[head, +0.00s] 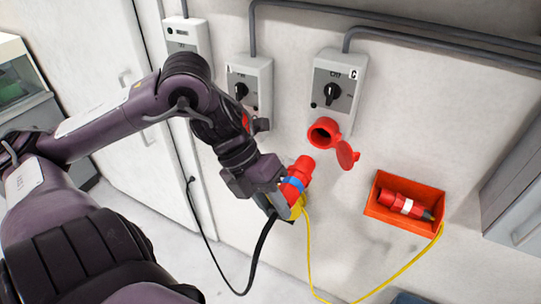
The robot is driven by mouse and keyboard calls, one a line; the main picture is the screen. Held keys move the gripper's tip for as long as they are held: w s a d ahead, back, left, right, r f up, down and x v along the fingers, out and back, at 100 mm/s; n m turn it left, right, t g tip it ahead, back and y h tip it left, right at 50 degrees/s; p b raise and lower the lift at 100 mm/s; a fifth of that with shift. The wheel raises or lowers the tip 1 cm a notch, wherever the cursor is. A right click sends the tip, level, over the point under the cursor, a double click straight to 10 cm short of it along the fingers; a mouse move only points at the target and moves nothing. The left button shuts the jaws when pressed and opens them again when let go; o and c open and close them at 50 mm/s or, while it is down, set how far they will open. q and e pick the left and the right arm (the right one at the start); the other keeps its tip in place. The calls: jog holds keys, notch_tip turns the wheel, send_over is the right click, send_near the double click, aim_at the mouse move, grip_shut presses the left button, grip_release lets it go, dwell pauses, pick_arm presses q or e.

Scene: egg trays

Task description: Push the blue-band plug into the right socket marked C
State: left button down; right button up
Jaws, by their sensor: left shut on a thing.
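The blue-band plug (299,171) is red with a blue ring. It is tilted, with its red end up and to the right. My left gripper (282,196) is shut on it, low on its body, and hides part of it. The right socket (322,134) is red, under the grey switch box marked C (341,72). Its round opening faces out and its red lid (347,155) hangs open at the lower right. The plug is below and slightly left of the socket, apart from it. My right gripper is not in view.
An orange bin (377,209) on the wall holds a red plug with a white band (407,205). A yellow cable (388,281) and a black cable (262,240) hang in loops. Another switch box, marked A (262,75), is left of C; my arm partly covers the area below it.

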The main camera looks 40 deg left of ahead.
aim_at(289, 177)
pick_arm(q)
jog(key=shift+w+a, duration=0.15)
jog(key=shift+w, duration=0.45)
jog(key=shift+w+a+r, duration=0.1)
jog(key=shift+w+r, duration=0.05)
jog(key=shift+w, duration=0.25)
jog(key=shift+w+r+p, duration=0.15)
jog(key=shift+w+p, duration=0.3)
jog(key=shift+p, duration=0.65)
jog(key=shift+w+a+p, duration=0.25)
jog(key=shift+w+p, duration=0.4)
jog(key=shift+p, duration=0.45)
jog(key=shift+w+a, duration=0.15)
jog(key=shift+w, duration=0.05)
jog(key=shift+w+a+f+b, duration=0.2)
jog(key=shift+w+f+b, duration=0.2)
jog(key=shift+f+b, duration=0.15)
jog(key=shift+w+a+r+b, duration=0.1)
jog(key=shift+w+b, duration=0.3)
jog(key=shift+w, duration=0.25)
jog(key=shift+w+r, duration=0.1)
jog(key=shift+w, duration=0.25)
jog(key=shift+r, duration=0.1)
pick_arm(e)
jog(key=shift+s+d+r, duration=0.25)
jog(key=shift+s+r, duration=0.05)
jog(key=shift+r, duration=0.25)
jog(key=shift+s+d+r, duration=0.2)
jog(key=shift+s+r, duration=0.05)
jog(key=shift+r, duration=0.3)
